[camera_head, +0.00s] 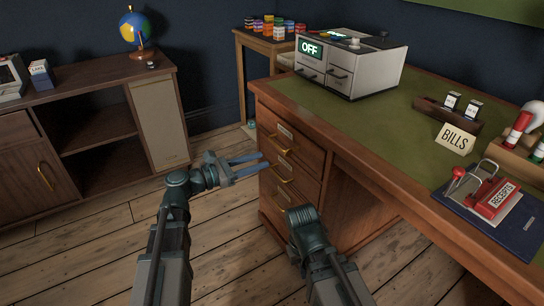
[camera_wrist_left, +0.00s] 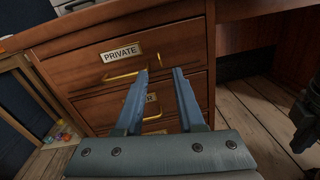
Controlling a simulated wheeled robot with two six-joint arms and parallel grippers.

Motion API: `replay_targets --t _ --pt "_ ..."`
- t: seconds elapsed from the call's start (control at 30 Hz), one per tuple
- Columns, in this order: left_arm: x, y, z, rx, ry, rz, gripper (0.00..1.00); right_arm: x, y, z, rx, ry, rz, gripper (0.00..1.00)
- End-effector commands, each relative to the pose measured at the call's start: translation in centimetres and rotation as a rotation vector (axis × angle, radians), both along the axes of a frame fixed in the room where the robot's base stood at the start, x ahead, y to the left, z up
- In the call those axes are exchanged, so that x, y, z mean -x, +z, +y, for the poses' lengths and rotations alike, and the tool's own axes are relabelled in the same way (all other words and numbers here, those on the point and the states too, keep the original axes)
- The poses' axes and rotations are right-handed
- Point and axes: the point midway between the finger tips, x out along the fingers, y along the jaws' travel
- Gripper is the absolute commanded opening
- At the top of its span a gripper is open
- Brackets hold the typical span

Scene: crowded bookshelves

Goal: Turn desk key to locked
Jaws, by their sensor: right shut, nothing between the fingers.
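The wooden desk (camera_head: 350,145) has a stack of drawers at its left end. The top drawer, labelled PRIVATE (camera_wrist_left: 121,55), looks shut in the left wrist view and has a brass handle (camera_wrist_left: 120,76).
A grey OFF cabinet (camera_head: 352,65), a BILLS card (camera_head: 455,139), a red RECEIPTS stamp (camera_head: 497,200) and a blue folder (camera_head: 500,225) are on the desk. A low shelf (camera_head: 95,125) with a globe (camera_head: 136,28) stands left. Wooden floor between is clear.

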Motion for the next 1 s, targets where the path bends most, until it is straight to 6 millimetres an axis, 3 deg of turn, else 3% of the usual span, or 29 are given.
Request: replay_targets --t 0.23,0.73,0.87,1.0 --pt "1.1 0.0 1.7 0.0 0.0 0.0 0.38 0.0 0.0 0.0 0.0 0.0 0.0 0.0" --pt "1.2 -0.1 1.6 -0.011 -0.005 -0.003 0.38 0.0 0.1 0.0 0.0 0.0 0.0 0.0" --pt "2.6 -1.5 -1.0 -0.155 -0.077 -0.054 0.38 0.0 0.8 0.0 0.0 0.001 0.0 0.0" --pt "6.3 -5.6 -5.7 -0.507 -0.286 -0.204 0.38 0.0 2.3 0.0 0.001 0.002 0.0 0.0"
